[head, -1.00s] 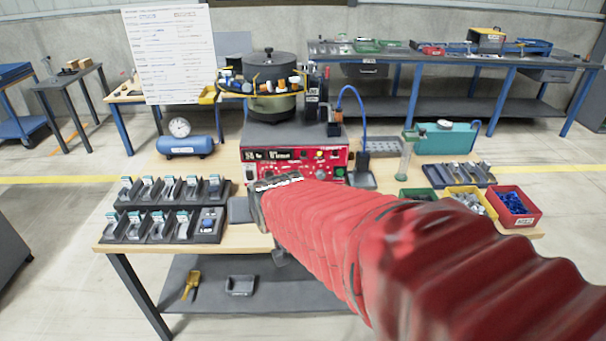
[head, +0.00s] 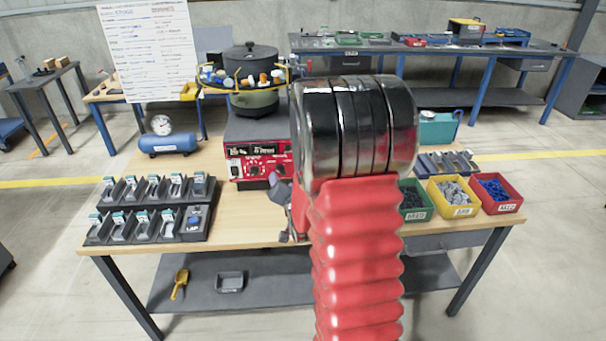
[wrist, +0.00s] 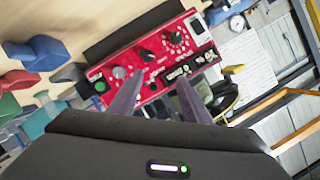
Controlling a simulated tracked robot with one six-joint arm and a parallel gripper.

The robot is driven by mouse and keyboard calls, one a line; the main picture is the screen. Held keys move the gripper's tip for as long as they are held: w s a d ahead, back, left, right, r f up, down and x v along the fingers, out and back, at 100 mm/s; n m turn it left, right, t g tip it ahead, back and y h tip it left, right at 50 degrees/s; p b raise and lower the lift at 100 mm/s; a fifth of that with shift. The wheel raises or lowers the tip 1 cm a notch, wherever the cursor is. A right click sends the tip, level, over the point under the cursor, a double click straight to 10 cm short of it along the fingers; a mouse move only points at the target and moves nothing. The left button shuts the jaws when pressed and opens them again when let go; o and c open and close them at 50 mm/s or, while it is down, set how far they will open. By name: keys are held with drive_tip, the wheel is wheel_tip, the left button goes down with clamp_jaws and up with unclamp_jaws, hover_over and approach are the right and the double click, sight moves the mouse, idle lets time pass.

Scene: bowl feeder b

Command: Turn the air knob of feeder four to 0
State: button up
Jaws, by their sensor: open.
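The feeder's red control panel (head: 258,163) stands under the black-lidded bowl (head: 253,66) in the head view, its right side hidden by my arm. In the wrist view the red panel (wrist: 131,62) appears tilted, with black knobs (wrist: 147,56) and (wrist: 175,38), a grey knob (wrist: 119,72), a green button (wrist: 100,87) and a dark display. Its lettering is too blurred to tell which knob is the air knob. My gripper (wrist: 160,78) is open and empty, its two fingers pointing toward the panel, apparently apart from it. In the head view my arm hides most of the gripper.
Black trays (head: 150,212) hold several parts at the table's left. Green (head: 414,199), yellow (head: 454,197) and red (head: 494,192) bins stand at the right. A blue air tank (head: 168,143) with a gauge stands at the back left. The wooden tabletop before the panel is partly clear.

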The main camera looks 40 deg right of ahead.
drive_tip(key=s+d+f+m+t+h, duration=0.2)
drive_tip(key=s+d+f+m, duration=0.3)
drive_tip(key=d+f, duration=0.3)
drive_tip(key=shift+d+h, duration=0.3)
drive_tip(key=shift+h, duration=0.2)
drive_tip(key=shift+w, duration=0.2)
drive_tip(key=x, duration=1.3)
drive_tip(key=shift+w+r, duration=0.2)
drive_tip(key=shift+w, duration=0.05)
drive_tip(key=shift+d, duration=0.15)
drive_tip(key=shift+c, duration=0.5)
